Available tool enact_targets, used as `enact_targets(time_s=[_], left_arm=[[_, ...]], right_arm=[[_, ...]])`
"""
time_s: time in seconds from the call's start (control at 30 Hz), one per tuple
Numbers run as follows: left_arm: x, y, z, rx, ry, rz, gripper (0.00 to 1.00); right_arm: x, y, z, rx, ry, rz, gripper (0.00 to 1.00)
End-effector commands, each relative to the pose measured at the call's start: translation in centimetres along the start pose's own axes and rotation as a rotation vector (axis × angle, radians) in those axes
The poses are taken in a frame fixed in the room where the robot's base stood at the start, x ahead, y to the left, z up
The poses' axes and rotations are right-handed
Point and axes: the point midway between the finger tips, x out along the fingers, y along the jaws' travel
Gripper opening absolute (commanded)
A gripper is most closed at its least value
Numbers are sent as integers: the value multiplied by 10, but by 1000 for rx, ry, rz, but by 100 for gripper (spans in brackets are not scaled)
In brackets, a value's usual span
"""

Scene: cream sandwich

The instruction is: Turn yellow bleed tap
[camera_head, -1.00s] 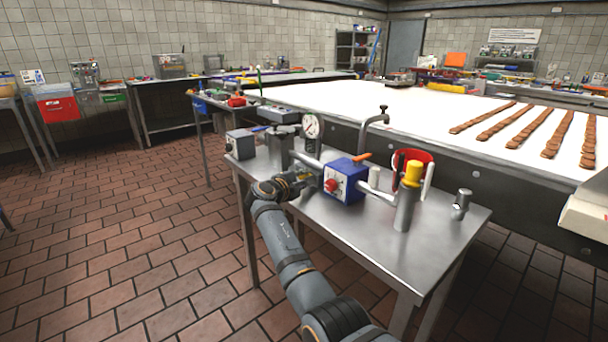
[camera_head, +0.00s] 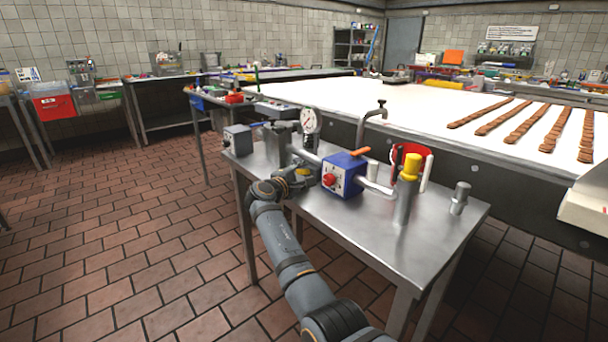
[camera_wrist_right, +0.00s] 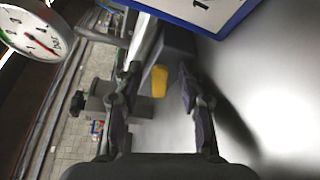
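The yellow bleed tap (camera_wrist_right: 159,81) shows in the right wrist view between the two fingers of my right gripper (camera_wrist_right: 157,78). There is a visible gap on both sides of it, and the fingers are apart. In the head view a small yellow part (camera_head: 303,171) shows beside my right gripper (camera_head: 300,181), on the pipework left of the blue box. The gripper partly hides this spot. Whether a finger touches the tap is not clear. My left gripper is not in view.
A blue box (camera_head: 343,175) with a red knob stands right of the gripper. A pressure gauge (camera_head: 310,121) rises behind it, also in the wrist view (camera_wrist_right: 38,33). A post with a yellow cap (camera_head: 411,166) stands farther right. The steel table's (camera_head: 345,222) front is clear.

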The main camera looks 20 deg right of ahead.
Motion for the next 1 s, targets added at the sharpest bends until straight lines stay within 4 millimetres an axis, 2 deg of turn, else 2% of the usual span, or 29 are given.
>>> enact_targets(time_s=[0.17,0.4,0.53,0.7,1.0], left_arm=[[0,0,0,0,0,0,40],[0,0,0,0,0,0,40],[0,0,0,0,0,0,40],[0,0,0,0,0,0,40],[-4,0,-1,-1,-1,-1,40]], right_arm=[[-2,17,6,3,0,3,40],[-10,68,24,3,-1,4,40],[-12,85,30,2,0,1,40],[-14,94,33,0,0,0,40],[-14,96,34,16,5,-6,40]])
